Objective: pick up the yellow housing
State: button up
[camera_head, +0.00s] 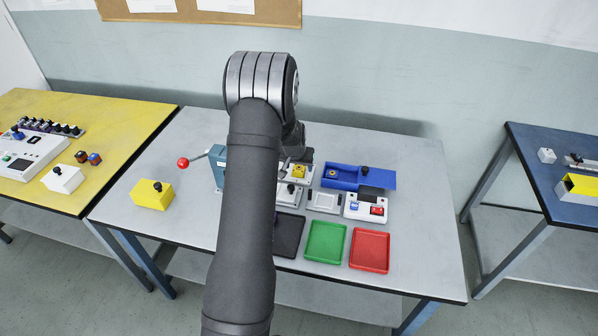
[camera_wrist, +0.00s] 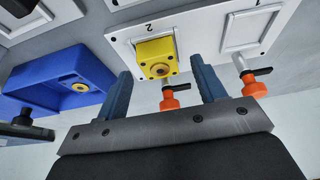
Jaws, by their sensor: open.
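The yellow housing (camera_wrist: 156,57) is a small block with a round hole in its face. It sits in a white fixture plate (camera_wrist: 120,44) marked 2 in the wrist view. My gripper (camera_wrist: 162,80) is open, with its two blue-grey fingers apart and the housing showing between them, apparently beyond the tips. I see no contact. In the head view the housing (camera_head: 299,171) shows small on its fixture, just right of my arm. My fingers are hard to make out there, as my arm and wrist hide part of that area.
A blue bin (camera_head: 343,170) lies to the right. A green tray (camera_head: 325,242) and a red tray (camera_head: 370,251) lie in front. A yellow box with a black knob (camera_head: 152,195) stands at left, near a red-balled lever (camera_head: 184,162).

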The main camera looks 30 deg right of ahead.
jog(key=shift+w+d+f, duration=0.15)
jog(key=shift+f, duration=0.25)
jog(key=c, duration=1.1)
jog(key=shift+c, duration=0.2)
jog(key=shift+r, duration=0.1)
